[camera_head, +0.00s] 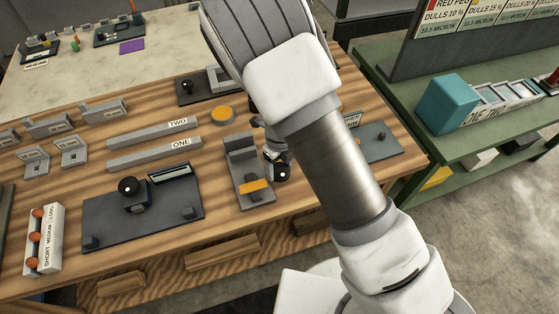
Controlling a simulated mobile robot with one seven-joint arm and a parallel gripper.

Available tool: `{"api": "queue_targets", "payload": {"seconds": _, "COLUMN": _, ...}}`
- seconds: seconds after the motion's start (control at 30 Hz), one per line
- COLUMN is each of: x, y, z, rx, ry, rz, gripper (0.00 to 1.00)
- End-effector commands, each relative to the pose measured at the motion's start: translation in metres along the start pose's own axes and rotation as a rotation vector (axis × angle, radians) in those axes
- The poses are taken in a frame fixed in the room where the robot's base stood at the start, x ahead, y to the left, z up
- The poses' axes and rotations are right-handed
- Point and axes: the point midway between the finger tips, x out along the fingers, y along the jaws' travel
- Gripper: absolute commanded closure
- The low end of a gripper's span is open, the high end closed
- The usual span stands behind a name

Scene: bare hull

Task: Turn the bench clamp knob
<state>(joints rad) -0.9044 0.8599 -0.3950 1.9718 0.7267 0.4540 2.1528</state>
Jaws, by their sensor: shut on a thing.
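The bench clamp (237,150) is a grey block-shaped fixture on the wooden workbench, with an orange-yellow piece (256,187) at its near end. A round black knob (282,174) sits at the clamp's right side. My gripper (277,158) is at that knob, and its fingers are shut on it. My white and grey arm comes in from the lower right and hides most of the gripper and whatever lies right behind it.
A dark plate with a black-knobbed device (135,195) lies left of the clamp. Grey bars marked ONE (155,154) and TWO (152,132) lie behind it. A box of orange-tipped items (45,240) stands at left. A green table (455,135) stands right.

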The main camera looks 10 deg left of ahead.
Motion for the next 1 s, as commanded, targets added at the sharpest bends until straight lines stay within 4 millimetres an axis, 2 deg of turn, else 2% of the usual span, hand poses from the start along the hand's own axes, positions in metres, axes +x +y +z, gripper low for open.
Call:
{"api": "queue_targets", "payload": {"seconds": 0.03, "x": -0.0052, "y": -0.0005, "z": -0.0002, "rx": 0.046, "ry": 0.001, "rz": -0.001, "gripper": 0.83}}
{"api": "queue_targets", "payload": {"seconds": 0.6, "x": -0.0043, "y": -0.001, "z": 0.0002, "rx": 0.569, "ry": -0.001, "rz": -0.001, "gripper": 0.83}}
{"api": "queue_targets", "payload": {"seconds": 1.0, "x": -0.0021, "y": -0.0014, "z": 0.0003, "rx": 0.799, "ry": -0.002, "rz": 0.0, "gripper": 0.83}}
